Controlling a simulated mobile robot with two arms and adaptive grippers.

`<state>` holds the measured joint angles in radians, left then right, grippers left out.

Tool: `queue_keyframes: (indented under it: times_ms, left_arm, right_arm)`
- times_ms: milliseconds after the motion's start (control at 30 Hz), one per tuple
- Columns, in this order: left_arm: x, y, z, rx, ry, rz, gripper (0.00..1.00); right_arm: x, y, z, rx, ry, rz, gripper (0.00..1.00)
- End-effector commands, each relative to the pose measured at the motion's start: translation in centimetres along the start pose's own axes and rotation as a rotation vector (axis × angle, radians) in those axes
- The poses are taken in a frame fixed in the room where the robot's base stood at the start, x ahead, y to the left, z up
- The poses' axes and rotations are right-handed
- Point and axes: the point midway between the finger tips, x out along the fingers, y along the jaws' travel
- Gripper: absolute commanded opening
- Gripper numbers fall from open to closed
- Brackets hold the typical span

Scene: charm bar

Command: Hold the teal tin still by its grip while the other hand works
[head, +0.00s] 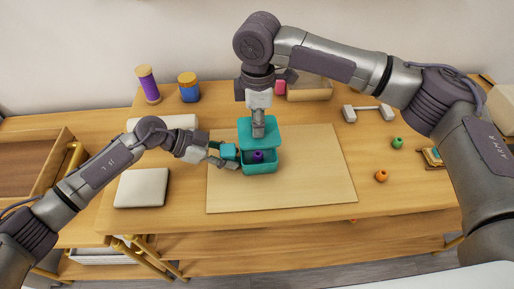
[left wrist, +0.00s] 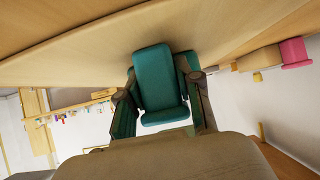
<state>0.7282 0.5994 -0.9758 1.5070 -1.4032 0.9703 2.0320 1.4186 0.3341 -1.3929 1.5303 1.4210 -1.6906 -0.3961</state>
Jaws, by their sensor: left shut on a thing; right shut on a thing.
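The teal tin (head: 260,168) stands open on the pale mat (head: 310,175), with a purple spool-like piece (head: 258,156) inside. My left gripper (head: 226,154) is shut on the tin's teal grip (head: 230,152) at its left side. In the left wrist view, the grip (left wrist: 157,85) fills the space between my fingers. My right gripper (head: 258,131) points down from above and is shut on the teal lid (head: 272,131), which is raised over the back of the tin. Its fingertips hide the exact hold, and I cannot tell whether the lid touches the tin.
A purple spool (head: 149,84) and a blue jar (head: 189,90) stand at the back left. A white pad (head: 142,188) lies left of the mat. Orange (head: 381,176) and green (head: 397,143) beads and a white dumbbell-shaped piece (head: 367,112) lie at right. The mat's right half is clear.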

Motion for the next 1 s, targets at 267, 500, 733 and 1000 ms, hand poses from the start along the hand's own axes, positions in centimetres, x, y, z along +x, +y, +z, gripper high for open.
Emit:
queue_keyframes:
  times_ms: [267, 500, 733, 1000]
  left_arm:
    - [0.0, -0.01, 0.49, -0.003, -0.009, -0.001, 0.0]
    - [0.01, 0.0, 0.49, -0.003, -0.009, -0.001, 0.38]
    - [0.01, 0.01, 0.26, -0.002, -0.005, 0.0, 0.64]
    - [-0.25, -0.02, 0.12, -0.001, -0.002, -0.001, 0.64]
  right_arm:
    - [-0.91, -0.03, -0.01, -0.001, 0.0, -0.001, 0.0]
    - [-0.93, -0.03, 0.0, 0.0, 0.0, 0.0, 0.0]
    - [-0.94, -0.02, 0.01, 0.0, 0.0, 0.0, 0.0]
    - [-0.95, -0.02, 0.01, 0.0, 0.0, 0.0, 0.0]
